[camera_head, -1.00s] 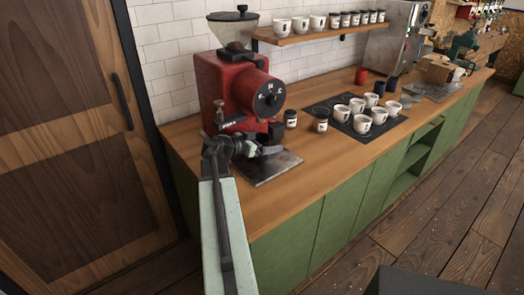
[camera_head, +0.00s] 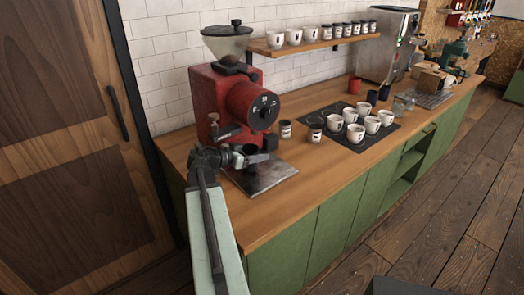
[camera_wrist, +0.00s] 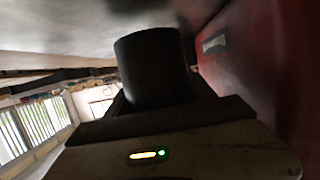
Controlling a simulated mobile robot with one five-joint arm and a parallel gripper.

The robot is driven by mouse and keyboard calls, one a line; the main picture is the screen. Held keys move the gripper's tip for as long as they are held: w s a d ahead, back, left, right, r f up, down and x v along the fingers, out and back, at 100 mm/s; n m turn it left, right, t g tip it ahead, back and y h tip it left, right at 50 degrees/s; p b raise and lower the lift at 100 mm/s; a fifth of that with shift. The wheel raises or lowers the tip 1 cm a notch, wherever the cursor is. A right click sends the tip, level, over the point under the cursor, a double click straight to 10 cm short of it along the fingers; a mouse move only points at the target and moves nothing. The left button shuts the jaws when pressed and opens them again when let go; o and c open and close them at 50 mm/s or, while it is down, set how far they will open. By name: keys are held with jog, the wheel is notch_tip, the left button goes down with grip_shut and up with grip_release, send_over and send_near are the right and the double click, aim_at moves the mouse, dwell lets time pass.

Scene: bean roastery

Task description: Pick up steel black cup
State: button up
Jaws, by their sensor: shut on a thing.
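The steel black cup (camera_wrist: 155,68) is a plain dark cylinder in the wrist view. It stands between the jaws of my gripper (camera_head: 245,160), which is shut on it. In the head view my gripper is low in front of the red grinder (camera_head: 232,97), over the metal plate (camera_head: 262,180). There the cup is hard to tell apart from the dark gripper and grinder parts. I cannot tell whether the cup touches the plate.
The grinder's red side (camera_wrist: 255,70) is close on the right in the wrist view. Two small dark jars stand right of the grinder. White cups stand on a black mat (camera_head: 340,146). A wall shelf (camera_head: 310,44) holds more cups and jars. The counter front (camera_head: 310,215) is clear.

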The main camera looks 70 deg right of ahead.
jog(key=w+a, duration=0.2)
jog(key=a, duration=0.2)
jog(key=w+a, duration=0.3)
jog(key=a, duration=0.1)
jog(key=w+a, duration=0.3)
jog(key=a, duration=0.1)
jog(key=shift+a, duration=0.25)
